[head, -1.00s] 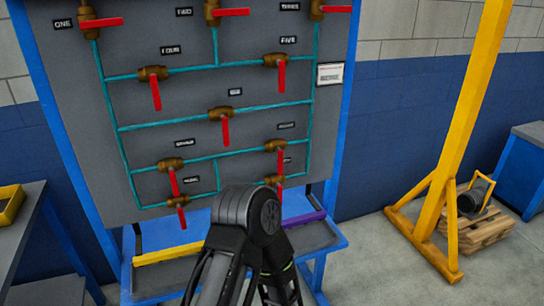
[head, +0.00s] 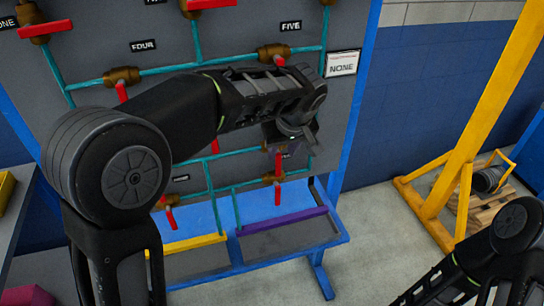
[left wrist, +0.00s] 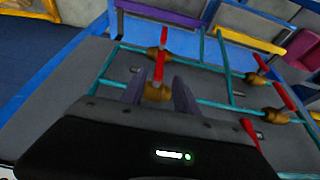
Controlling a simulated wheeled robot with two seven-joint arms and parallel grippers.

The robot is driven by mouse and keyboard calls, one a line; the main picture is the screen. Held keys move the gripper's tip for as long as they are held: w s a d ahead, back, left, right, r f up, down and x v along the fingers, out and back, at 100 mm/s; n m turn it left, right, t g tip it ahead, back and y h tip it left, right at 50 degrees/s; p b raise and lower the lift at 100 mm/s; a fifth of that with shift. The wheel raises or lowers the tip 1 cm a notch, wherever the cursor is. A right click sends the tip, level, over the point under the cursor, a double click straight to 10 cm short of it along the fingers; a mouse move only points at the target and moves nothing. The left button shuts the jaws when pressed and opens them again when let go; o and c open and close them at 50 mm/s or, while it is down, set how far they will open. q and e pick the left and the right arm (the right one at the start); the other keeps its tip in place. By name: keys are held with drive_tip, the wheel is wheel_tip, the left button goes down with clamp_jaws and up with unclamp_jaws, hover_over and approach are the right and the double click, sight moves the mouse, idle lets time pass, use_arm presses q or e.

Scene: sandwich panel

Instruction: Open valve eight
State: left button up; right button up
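Valve eight (left wrist: 157,91) is a brass valve with a red handle (left wrist: 158,66) on a teal pipe of the grey panel. In the left wrist view the handle stands across the pipe. My left gripper (left wrist: 158,95) is open, with one finger on each side of the valve; I cannot tell whether they touch it. In the head view my left gripper (head: 292,138) hides the upper part of valve eight, and its red handle (head: 278,163) hangs down below. The label of valve eight is hidden. My right arm is at the lower right of the head view; its gripper is out of view.
Valve ten (head: 275,180) sits just below valve eight, close to the left gripper. Valve five (head: 273,53) is above. A blue bench with a purple bar (head: 284,221) and a yellow bar (head: 190,245) stands below the panel. A yellow frame (head: 470,140) stands at right.

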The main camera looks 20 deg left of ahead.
sight(279, 161)
use_arm(q)
drive_tip(key=shift+f, duration=0.15)
drive_tip(key=shift+p+x, duration=0.85)
drive_tip(key=shift+x, duration=3)
drive_tip(key=shift+c, duration=0.6)
clamp_jaws()
